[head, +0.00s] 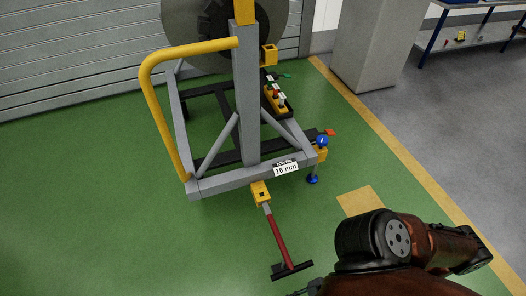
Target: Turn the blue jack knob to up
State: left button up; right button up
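The blue jack knob (322,141) is a small round knob with a white mark on top. It sits on a yellow block at the front right corner of a grey wheeled frame (240,178). The mark is too small to read for its setting. A second blue part (312,179) hangs on a thin rod just below it, near the floor. A dark red and black arm of mine comes in at the lower right, in front of the frame and apart from the knob.
A red tow bar with a black T-handle (292,270) sticks out in front of the frame. A yellow handrail (155,100) rises on the left. A grey cabinet (375,45) stands at the back right. Green floor right of the knob is clear.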

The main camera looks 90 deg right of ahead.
aim_at(322, 140)
jog(key=u, duration=0.55)
jog(key=k, duration=1.2)
jog(key=z, duration=0.45)
